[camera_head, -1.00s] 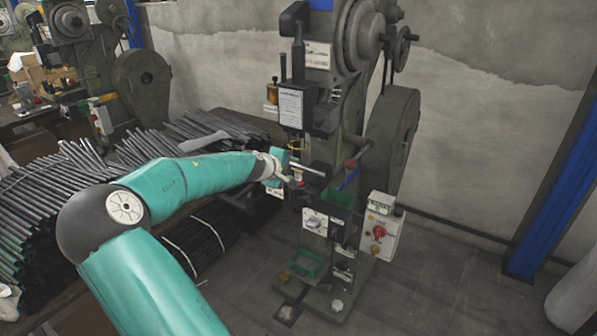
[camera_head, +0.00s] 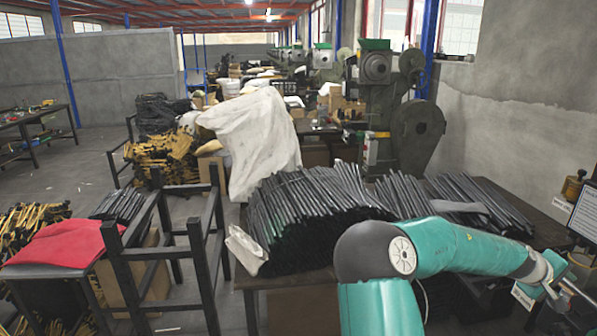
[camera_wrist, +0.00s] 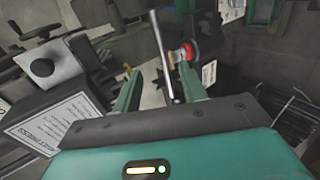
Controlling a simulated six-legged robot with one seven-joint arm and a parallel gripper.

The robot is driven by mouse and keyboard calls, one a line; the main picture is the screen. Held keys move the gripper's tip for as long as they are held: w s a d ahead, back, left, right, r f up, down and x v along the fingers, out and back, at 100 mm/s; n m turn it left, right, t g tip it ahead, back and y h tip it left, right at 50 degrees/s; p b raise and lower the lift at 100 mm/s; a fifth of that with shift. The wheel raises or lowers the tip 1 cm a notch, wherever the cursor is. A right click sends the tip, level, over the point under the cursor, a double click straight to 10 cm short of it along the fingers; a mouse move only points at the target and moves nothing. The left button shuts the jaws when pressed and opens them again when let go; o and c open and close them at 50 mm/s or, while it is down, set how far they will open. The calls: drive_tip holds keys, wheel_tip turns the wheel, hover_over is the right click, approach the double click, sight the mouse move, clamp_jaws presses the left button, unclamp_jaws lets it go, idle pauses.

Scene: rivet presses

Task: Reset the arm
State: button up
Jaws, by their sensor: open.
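My teal arm (camera_head: 445,250) stretches to the right edge of the head view, where my gripper (camera_head: 567,285) is partly cut off by the frame. In the wrist view my gripper (camera_wrist: 159,72) is open, with its two green fingers apart. A thin metal rod (camera_wrist: 164,55) shows between the fingers. I cannot tell whether it touches them. A red knob (camera_wrist: 187,52) is close to the right fingertip. A dark press housing with a white label (camera_wrist: 55,120) is to the left of the fingers.
A table in front of my arm holds a big heap of dark metal rods (camera_head: 310,205). A black metal frame (camera_head: 180,255) and a red sheet (camera_head: 65,243) are at the left. Another green press (camera_head: 385,100) stands behind the heap. Open floor (camera_head: 85,165) shows at the far left.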

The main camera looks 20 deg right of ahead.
drive_tip(key=w+a+f+m+t+y, duration=0.1)
drive_tip(key=w+a+f+y, duration=0.15)
drive_tip(key=a, duration=0.45)
drive_tip(key=w+a+f+t+y, duration=0.1)
drive_tip(key=w+a+t+y, duration=0.15)
drive_tip(key=a, duration=0.35)
drive_tip(key=w+a+f+m+t+y, duration=0.1)
drive_tip(key=w+a, duration=0.2)
drive_tip(key=a, duration=0.4)
drive_tip(key=w+a+r+t+y, duration=0.1)
drive_tip(key=a+r+y, duration=0.1)
drive_tip(key=a, duration=0.6)
drive_tip(key=w+a+r+t+y, duration=0.1)
drive_tip(key=a+r, duration=0.1)
drive_tip(key=a, duration=0.7)
drive_tip(key=s+a+r+n+y, duration=0.1)
drive_tip(key=s+a+r, duration=0.1)
drive_tip(key=a, duration=0.5)
drive_tip(key=s+a+r+n+y, duration=0.1)
drive_tip(key=s+a+r, duration=0.1)
drive_tip(key=s+a, duration=0.3)
drive_tip(key=s+a+r+n, duration=0.1)
drive_tip(key=s+a, duration=0.3)
drive_tip(key=a, duration=0.7)
drive_tip(key=shift+s+r+n+t+y, duration=0.25)
drive_tip(key=shift+r+n+t+y, duration=0.2)
drive_tip(key=shift+r, duration=0.4)
drive_tip(key=shift+c, duration=0.6)
drive_tip(key=shift+d, duration=0.2)
